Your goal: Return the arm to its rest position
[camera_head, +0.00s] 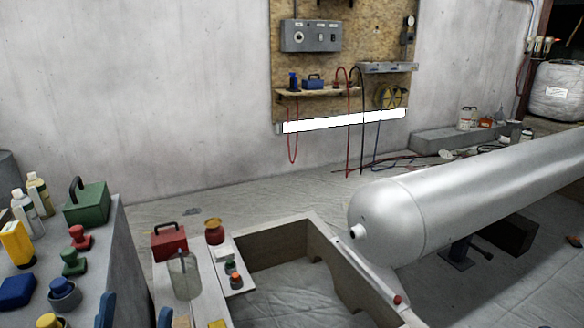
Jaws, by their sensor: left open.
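My left gripper (135,314) shows only as two blue fingertips at the bottom edge of the head view. The fingertips are well apart, with nothing seen between them. They show in front of the grey table's right side, near the open frame's left end. The rest of the left arm is below the picture. My right gripper is out of view.
A grey table (92,250) at left holds a green toolbox (87,203), bottles and several small items. A red toolbox (169,242) and a jar (184,277) stand right of it. A large silver tank (470,195) lies at right. Sheeted floor (160,212) is clear toward the wall.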

